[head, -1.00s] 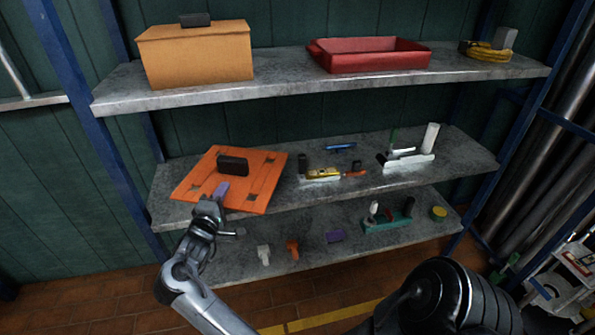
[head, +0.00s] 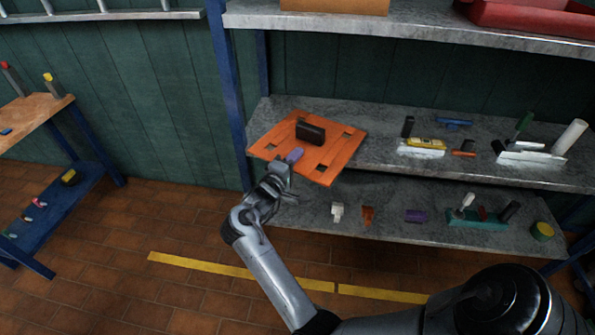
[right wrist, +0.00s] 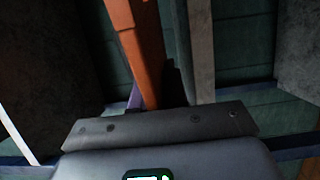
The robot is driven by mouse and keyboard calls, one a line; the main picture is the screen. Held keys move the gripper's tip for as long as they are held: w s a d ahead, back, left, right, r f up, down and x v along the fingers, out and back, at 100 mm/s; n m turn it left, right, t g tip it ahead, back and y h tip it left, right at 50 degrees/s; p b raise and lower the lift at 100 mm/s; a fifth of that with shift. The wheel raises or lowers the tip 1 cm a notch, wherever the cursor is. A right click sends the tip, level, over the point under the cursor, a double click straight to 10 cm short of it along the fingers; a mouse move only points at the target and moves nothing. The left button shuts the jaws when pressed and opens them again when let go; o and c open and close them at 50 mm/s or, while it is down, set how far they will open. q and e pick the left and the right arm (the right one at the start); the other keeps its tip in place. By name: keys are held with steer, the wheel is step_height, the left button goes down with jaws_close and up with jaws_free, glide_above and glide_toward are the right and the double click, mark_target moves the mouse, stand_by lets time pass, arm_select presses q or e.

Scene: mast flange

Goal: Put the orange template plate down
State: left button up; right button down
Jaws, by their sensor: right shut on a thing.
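The orange template plate (head: 333,158) is a flat square with dark cutouts near its corners. It is at the left end of the middle shelf (head: 385,165), its near side reaching past the front edge. I cannot tell whether it touches the shelf. A black block (head: 311,131) stands on its top, and a purple tab (head: 295,154) shows at its near side. My right gripper (head: 286,165) is shut at this tab, holding the plate. In the right wrist view the plate (right wrist: 140,45) shows edge-on beside the purple tab (right wrist: 134,97). My left gripper is not in view.
Right of the plate on the middle shelf are a yellow tool (head: 427,143), a blue piece (head: 453,122) and a white cylinder (head: 570,137). The upper shelf (head: 400,27) hangs above. A wooden-topped bench (head: 35,118) stands left.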

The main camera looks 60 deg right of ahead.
steer(key=shift+f+b, duration=1.2)
steer(key=shift+f, duration=0.65)
steer(key=shift+r, duration=0.1)
steer(key=shift+w, duration=0.1)
steer(key=c, duration=1.2)
jaws_free()
steer(key=shift+f, duration=0.2)
steer(key=shift+o, duration=0.2)
